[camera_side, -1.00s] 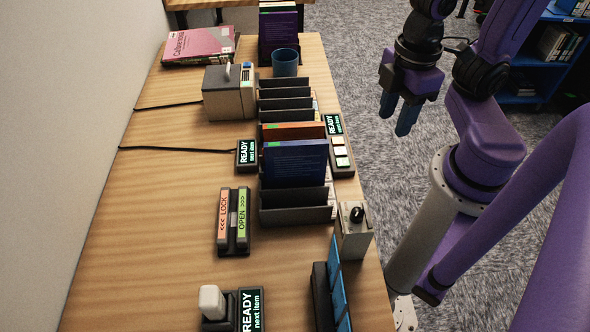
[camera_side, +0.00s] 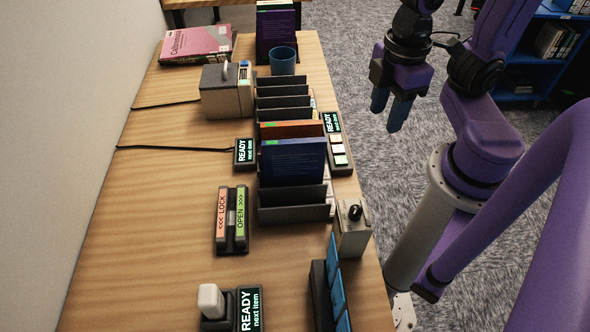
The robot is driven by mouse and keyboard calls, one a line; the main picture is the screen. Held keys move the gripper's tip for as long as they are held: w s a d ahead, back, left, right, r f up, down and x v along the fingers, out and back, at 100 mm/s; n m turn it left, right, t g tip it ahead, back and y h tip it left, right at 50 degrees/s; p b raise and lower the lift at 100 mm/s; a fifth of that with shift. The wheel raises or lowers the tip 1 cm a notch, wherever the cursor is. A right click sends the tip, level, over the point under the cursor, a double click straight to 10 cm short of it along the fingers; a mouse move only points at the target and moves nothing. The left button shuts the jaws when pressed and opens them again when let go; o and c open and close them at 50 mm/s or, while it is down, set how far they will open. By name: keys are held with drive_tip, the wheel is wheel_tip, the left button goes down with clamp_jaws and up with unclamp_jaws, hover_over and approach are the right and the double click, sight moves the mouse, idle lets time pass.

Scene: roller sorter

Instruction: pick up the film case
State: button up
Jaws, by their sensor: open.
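Several thin upright cases stand in view, and I cannot tell for certain which is the film case. A blue case (camera_side: 293,163) stands in the dark slotted rack (camera_side: 293,214), near its front end. An orange case (camera_side: 291,129) stands just behind it, mostly hidden by it. A dark purple case (camera_side: 276,32) stands upright at the far end of the table. My gripper (camera_side: 390,107) hangs open and empty, with blue fingertips pointing down, to the right of the rack and beyond the table's right edge in the picture. It touches nothing.
A blue mug (camera_side: 283,61), a grey box device (camera_side: 228,94) and a pink book (camera_side: 197,42) are at the back. A lock/open switch (camera_side: 232,219), a knob box (camera_side: 352,229) and blue panels (camera_side: 337,283) flank the front. The table's left half is mostly clear.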

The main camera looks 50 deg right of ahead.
sight(298, 141)
drive_tip(key=w+a+r+m, duration=0.1)
drive_tip(key=w+a+m, duration=0.1)
drive_tip(key=w+a, duration=0.35)
drive_tip(key=w+a+r+m, duration=0.1)
drive_tip(key=w+a+r, duration=0.1)
drive_tip(key=w, duration=0.7)
wheel_tip(298, 141, down, 18)
drive_tip(key=shift+s+d+r, duration=0.15)
drive_tip(key=shift+r, duration=0.05)
drive_tip(key=shift+f, duration=0.25)
idle(0.7)
clamp_jaws()
